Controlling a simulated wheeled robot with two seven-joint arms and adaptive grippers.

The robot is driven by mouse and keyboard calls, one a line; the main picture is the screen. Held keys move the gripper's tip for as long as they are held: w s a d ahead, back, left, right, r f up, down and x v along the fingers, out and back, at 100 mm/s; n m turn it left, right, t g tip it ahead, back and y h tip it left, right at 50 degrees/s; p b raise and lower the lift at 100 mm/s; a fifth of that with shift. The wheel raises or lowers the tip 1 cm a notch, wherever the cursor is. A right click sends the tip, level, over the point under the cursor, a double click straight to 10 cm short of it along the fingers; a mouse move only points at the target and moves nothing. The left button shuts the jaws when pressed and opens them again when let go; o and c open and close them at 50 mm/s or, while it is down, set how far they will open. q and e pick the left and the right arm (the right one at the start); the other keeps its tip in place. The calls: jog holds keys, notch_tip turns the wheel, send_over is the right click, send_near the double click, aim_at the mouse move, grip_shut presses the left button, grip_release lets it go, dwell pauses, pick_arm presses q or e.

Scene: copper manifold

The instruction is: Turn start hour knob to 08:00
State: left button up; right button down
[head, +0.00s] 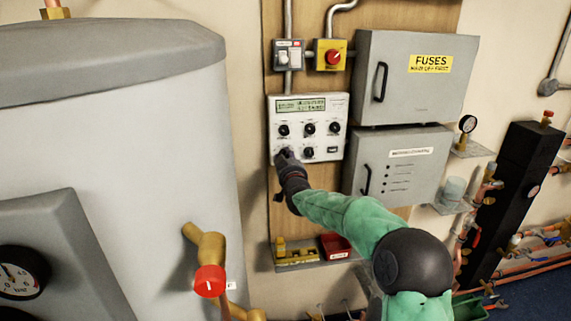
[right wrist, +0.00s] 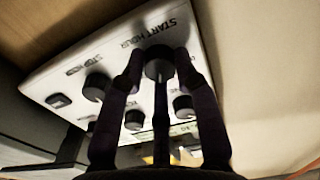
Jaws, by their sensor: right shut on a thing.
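The white control panel (head: 337,108) hangs on the wooden board, with a small display (head: 300,105) whose text is too small to read. Several black knobs sit below the display. My right gripper (head: 284,156) is at the panel's lower left knob. In the right wrist view, the dark start hour knob (right wrist: 158,66) is under the printed words START HOUR. My right gripper's fingers (right wrist: 160,75) are shut on it from both sides. The knob's pointer and setting cannot be made out. My left gripper is not in view.
A grey fuse cabinet (head: 420,95) and a lower grey cabinet (head: 425,175) stand right of the panel. A red-knobbed yellow switch (head: 332,56) is above. A large grey tank (head: 130,130) fills the left. A shelf (head: 297,263) is below.

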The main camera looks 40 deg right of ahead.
jog(key=shift+f+m+b, duration=0.25)
jog(key=shift+m+b, duration=0.05)
jog(key=shift+m, duration=0.2)
jog(key=c, duration=0.9)
grip_release()
jog(key=shift+r, duration=0.15)
jog(key=v, duration=1.2)
